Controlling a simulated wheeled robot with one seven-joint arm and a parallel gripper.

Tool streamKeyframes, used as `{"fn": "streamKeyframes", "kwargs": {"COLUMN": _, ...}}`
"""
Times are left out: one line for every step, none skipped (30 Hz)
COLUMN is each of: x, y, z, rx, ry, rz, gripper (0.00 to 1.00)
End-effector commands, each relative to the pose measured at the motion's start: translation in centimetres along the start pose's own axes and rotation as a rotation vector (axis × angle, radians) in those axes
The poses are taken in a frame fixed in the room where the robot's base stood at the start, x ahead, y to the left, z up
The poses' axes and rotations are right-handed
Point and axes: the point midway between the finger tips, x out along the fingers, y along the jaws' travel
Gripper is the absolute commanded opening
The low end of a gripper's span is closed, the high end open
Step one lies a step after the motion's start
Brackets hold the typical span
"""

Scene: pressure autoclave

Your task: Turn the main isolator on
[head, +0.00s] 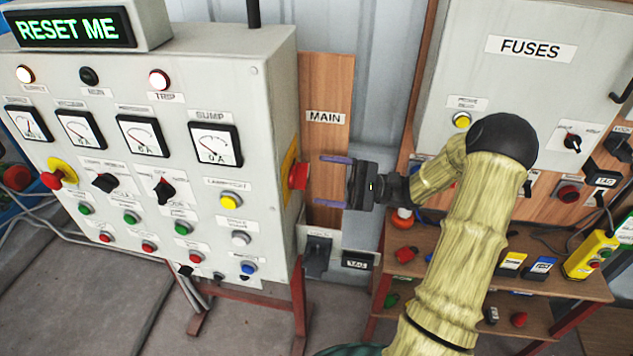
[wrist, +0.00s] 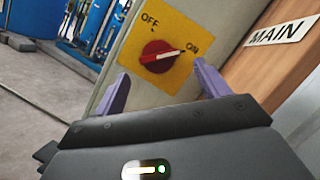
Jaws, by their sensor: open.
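The main isolator is a red rotary knob (wrist: 157,56) on a yellow plate (wrist: 181,28) marked OFF and ON. It sits on the right side wall of the grey control panel and shows edge-on in the head view (head: 298,176). In the wrist view the knob's white pointer line points right, toward the ON label. My gripper (head: 321,180) is open, with its two purple fingers (wrist: 161,72) either side of the knob's line. In the head view the fingertips are just right of the knob, with a small gap. Nothing is held.
The grey control panel (head: 262,90) with gauges and buttons stands left; its display reads RESET ME. A wooden board with a MAIN label (head: 325,117) is behind my gripper. A FUSES cabinet (head: 460,60) and a wooden shelf (head: 450,262) with loose parts stand right.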

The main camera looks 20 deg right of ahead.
Motion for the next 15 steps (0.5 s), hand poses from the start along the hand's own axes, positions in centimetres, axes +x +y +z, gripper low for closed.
{"fn": "streamKeyframes", "kwargs": {"x": -1.3, "y": 0.2, "z": -0.3, "rx": -0.003, "ry": 0.003, "rz": -0.004, "gripper": 0.75}}
{"fn": "streamKeyframes", "kwargs": {"x": -1.9, "y": 0.2, "z": -0.3, "rx": -0.003, "ry": 0.003, "rz": -0.003, "gripper": 0.75}}
{"fn": "streamKeyframes", "kwargs": {"x": -2.7, "y": 0.3, "z": -0.3, "rx": -0.003, "ry": 0.004, "rz": -0.002, "gripper": 0.75}}
{"fn": "streamKeyframes", "kwargs": {"x": -3.3, "y": 0.3, "z": -0.3, "rx": -0.002, "ry": 0.004, "rz": -0.003, "gripper": 0.75}}
{"fn": "streamKeyframes", "kwargs": {"x": -3.9, "y": 0.2, "z": -0.3, "rx": -0.003, "ry": 0.003, "rz": -0.003, "gripper": 0.75}}
{"fn": "streamKeyframes", "kwargs": {"x": -4.7, "y": 0.3, "z": -0.3, "rx": -0.003, "ry": 0.004, "rz": -0.003, "gripper": 0.75}}
{"fn": "streamKeyframes", "kwargs": {"x": -5.3, "y": 0.3, "z": -0.3, "rx": -0.002, "ry": 0.004, "rz": -0.003, "gripper": 0.75}}
{"fn": "streamKeyframes", "kwargs": {"x": -5.9, "y": 0.3, "z": -0.3, "rx": -0.002, "ry": 0.004, "rz": -0.003, "gripper": 0.75}}
{"fn": "streamKeyframes", "kwargs": {"x": -6.7, "y": 0.2, "z": -0.3, "rx": -0.003, "ry": 0.004, "rz": -0.003, "gripper": 0.75}}
{"fn": "streamKeyframes", "kwargs": {"x": -7.3, "y": 0.3, "z": -0.3, "rx": -0.002, "ry": 0.004, "rz": -0.003, "gripper": 0.75}}
{"fn": "streamKeyframes", "kwargs": {"x": -7.9, "y": 0.3, "z": -0.3, "rx": -0.001, "ry": 0.004, "rz": -0.003, "gripper": 0.75}}
{"fn": "streamKeyframes", "kwargs": {"x": -8.7, "y": 0.3, "z": -0.3, "rx": -0.002, "ry": 0.004, "rz": -0.003, "gripper": 0.75}}
{"fn": "streamKeyframes", "kwargs": {"x": -9.3, "y": 0.3, "z": -0.3, "rx": -0.002, "ry": 0.005, "rz": -0.004, "gripper": 0.75}}
{"fn": "streamKeyframes", "kwargs": {"x": -9.9, "y": 0.3, "z": -0.3, "rx": -0.002, "ry": 0.004, "rz": -0.003, "gripper": 0.75}}
{"fn": "streamKeyframes", "kwargs": {"x": -10.7, "y": 0.3, "z": -0.3, "rx": -0.001, "ry": 0.003, "rz": -0.003, "gripper": 0.75}}
